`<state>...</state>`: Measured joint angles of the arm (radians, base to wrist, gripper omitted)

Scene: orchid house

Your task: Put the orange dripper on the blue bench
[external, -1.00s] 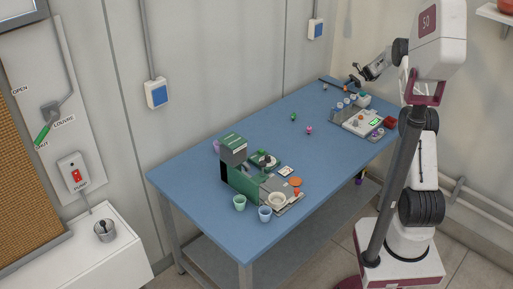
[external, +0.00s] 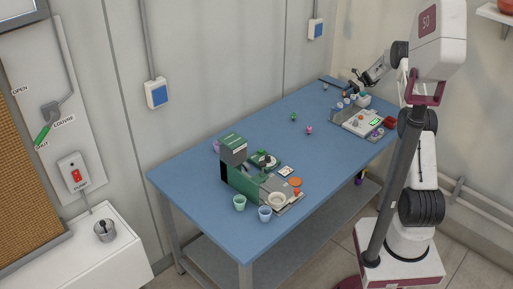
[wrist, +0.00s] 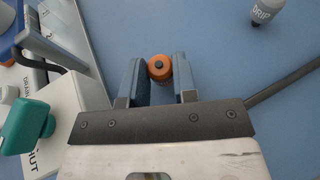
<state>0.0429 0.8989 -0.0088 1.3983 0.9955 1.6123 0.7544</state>
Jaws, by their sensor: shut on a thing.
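The orange dripper (wrist: 160,68) is small and round with a dark tip. It sits between the two fingers of my gripper (wrist: 158,76) in the wrist view, and the fingers are shut on it. In the external view my gripper (external: 357,77) is over the far end of the blue bench (external: 200,180), and the dripper is too small there to make out clearly. Bare blue bench top (wrist: 215,55) shows around the dripper in the wrist view. I cannot tell the exact gap between dripper and bench.
A grey-capped DRIP bottle (wrist: 267,12) stands at the upper right of the wrist view. A white device with a teal knob (wrist: 27,126) is close on the left. A green machine (external: 240,170) and cups (external: 264,213) stand at the near end. The bench middle is mostly clear.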

